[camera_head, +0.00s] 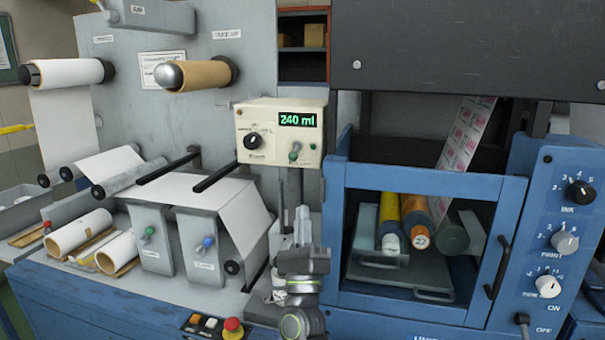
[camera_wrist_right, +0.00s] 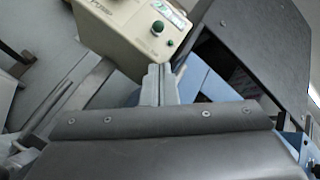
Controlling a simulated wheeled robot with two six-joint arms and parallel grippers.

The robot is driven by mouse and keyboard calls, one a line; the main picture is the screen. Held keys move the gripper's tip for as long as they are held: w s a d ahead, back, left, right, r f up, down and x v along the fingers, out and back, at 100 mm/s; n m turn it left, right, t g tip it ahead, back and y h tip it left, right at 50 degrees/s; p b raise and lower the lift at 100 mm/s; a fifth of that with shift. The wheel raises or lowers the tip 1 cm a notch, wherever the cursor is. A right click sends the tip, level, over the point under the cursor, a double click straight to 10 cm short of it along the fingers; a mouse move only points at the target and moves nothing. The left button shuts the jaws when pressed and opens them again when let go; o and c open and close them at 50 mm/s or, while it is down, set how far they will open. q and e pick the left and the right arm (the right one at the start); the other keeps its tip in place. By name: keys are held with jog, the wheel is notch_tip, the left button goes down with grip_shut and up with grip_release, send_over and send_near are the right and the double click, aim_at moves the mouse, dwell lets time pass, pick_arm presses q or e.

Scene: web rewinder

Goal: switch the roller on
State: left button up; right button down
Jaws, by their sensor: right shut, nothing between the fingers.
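A cream control box (camera_head: 245,172) stands on the machine, with a lit green display reading 240 ml, a black knob (camera_head: 254,142) and a small toggle switch (camera_head: 294,155) beside a green lamp. The lettering by the toggle is too small to read. My right gripper (camera_head: 302,212) is shut and empty, pointing up just below the box and apart from the toggle. In the right wrist view the shut fingertips (camera_wrist_right: 158,70) lie just below the box (camera_wrist_right: 115,30), whose green lamp (camera_wrist_right: 158,27) shows. My left gripper is not in view.
To the right is a blue cabinet with a framed opening, a black handle (camera_head: 497,268), several dials and a lever (camera_head: 521,320) by ON and OFF labels. To the left are paper rolls (camera_head: 80,232), two grey boxes with toggles, and a red stop button (camera_head: 232,325).

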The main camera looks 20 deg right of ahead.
jog(key=p, duration=0.6)
send_near(295, 152)
jog(key=w+d+r, duration=0.2)
jog(key=w+d, duration=0.1)
jog(key=w, duration=0.1)
jog(key=shift+w+d+r, duration=0.15)
jog(key=shift+w+r, duration=0.3)
jog(key=shift+r, duration=0.15)
